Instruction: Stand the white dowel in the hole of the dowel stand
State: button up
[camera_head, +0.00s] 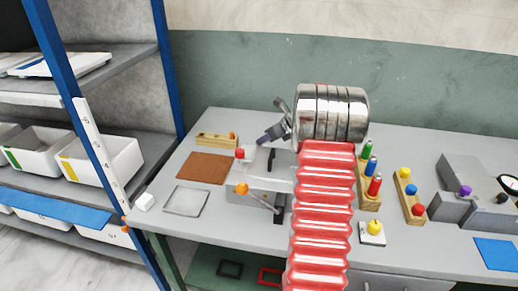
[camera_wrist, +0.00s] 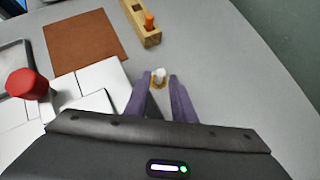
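A small white piece, which looks like the white dowel (camera_wrist: 160,74), shows between my fingertips in the wrist view, with a yellowish patch at its foot. My gripper (camera_wrist: 158,80) has two purple fingers, apart, with a gap on each side of the piece. I cannot tell its height relative to the fingertips. A wooden block (camera_wrist: 150,38) with an orange peg and a dark opening lies beyond the fingers; it may be the dowel stand. The head view also shows this block (camera_head: 210,140) at the table's back left, left of my gripper (camera_head: 264,139). The white dowel is not discernible there.
A brown mat (camera_head: 203,167) and a grey tray (camera_head: 186,201) lie at the left. A pale press with a red knob (camera_head: 240,153) stands close to my gripper. Blocks with coloured knobs (camera_head: 410,194) stand at the right. A shelf (camera_head: 134,163) with bins is left.

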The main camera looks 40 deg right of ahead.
jog(key=shift+x, duration=2.6)
jog(key=shift+c, duration=0.3)
grip_shut()
